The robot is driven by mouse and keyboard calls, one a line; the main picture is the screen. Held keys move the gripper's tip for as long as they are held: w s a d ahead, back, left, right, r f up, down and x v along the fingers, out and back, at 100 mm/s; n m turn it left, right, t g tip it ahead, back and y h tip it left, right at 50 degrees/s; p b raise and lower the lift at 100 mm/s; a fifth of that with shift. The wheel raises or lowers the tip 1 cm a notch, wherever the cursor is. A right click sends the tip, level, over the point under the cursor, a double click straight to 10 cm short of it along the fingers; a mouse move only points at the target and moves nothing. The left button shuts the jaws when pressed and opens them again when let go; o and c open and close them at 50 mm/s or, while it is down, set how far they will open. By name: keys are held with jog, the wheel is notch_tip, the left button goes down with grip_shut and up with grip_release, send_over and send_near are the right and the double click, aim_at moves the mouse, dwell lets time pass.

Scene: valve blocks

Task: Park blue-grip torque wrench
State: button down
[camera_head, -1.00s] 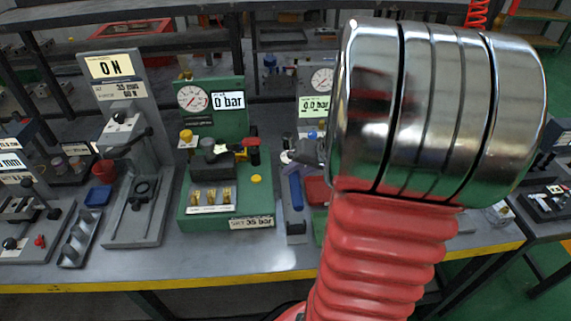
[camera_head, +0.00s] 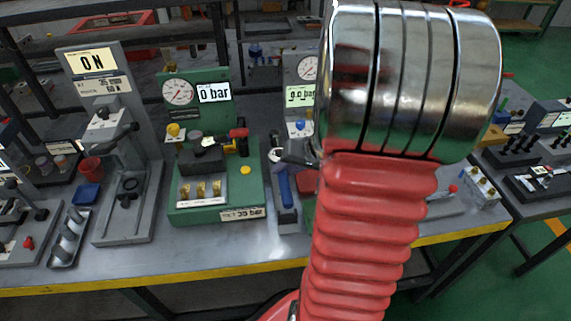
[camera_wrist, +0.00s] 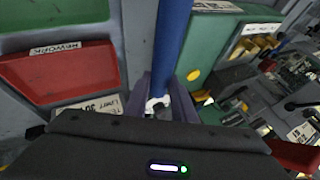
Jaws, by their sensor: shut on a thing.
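The blue-grip torque wrench shows its blue handle (camera_head: 284,187) over a narrow grey holder (camera_head: 288,221), right of the green pressure rig. In the wrist view the blue grip (camera_wrist: 172,45) runs away from my gripper, with a bright metal part (camera_wrist: 157,103) close to the jaws. My gripper (camera_wrist: 162,100) is shut on the wrench. In the head view it is mostly hidden behind my red and chrome arm. I cannot tell whether the wrench rests in the holder or is just above it.
The green rig (camera_head: 217,207) with a gauge stands close left of the wrench. A red tray marked rework (camera_wrist: 75,72) and a green tray (camera_wrist: 50,15) lie beside it in the wrist view. A grey force stand (camera_head: 128,215) is further left. The bench's yellow front edge (camera_head: 150,279) is clear.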

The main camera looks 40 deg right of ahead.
jog(key=shift+f, duration=2.75)
dwell(0.8)
jog(key=c, duration=1.4)
grip_release()
jog(key=v, duration=1.3)
jog(key=shift+s+r, duration=0.2)
jog(key=shift+r, duration=0.15)
